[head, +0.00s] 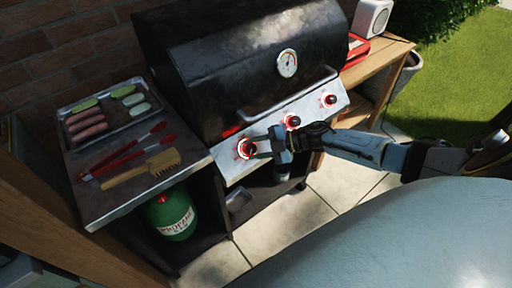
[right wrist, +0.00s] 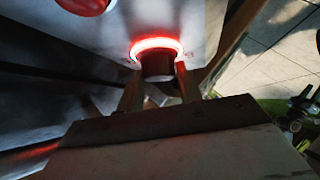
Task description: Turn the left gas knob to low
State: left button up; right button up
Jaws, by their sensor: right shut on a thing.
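The left gas knob (head: 246,148) is on the sloped silver front panel of the black grill, with a red ring around its dark body. My right gripper (head: 264,147) comes in from the right and is at this knob. In the right wrist view its two fingers (right wrist: 158,88) are on either side of the dark knob (right wrist: 157,67), shut on it, and the ring behind glows red. The knob's pointer and any markings cannot be made out. My left gripper is in neither view.
The middle knob (head: 292,122) is close beside my right gripper; the right knob (head: 329,100) is farther along. The grill lid (head: 240,60) is closed, its handle (head: 290,97) above the panel. Tongs (head: 125,152), a brush (head: 150,166) and a food tray (head: 103,118) lie left. A propane tank (head: 172,215) stands below.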

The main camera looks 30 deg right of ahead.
dwell(0.3)
jog(key=o, duration=1)
jog(key=shift+w, duration=0.1)
jog(key=v, duration=1.3)
jog(key=shift+d+p, duration=0.15)
jog(key=shift+p, duration=0.2)
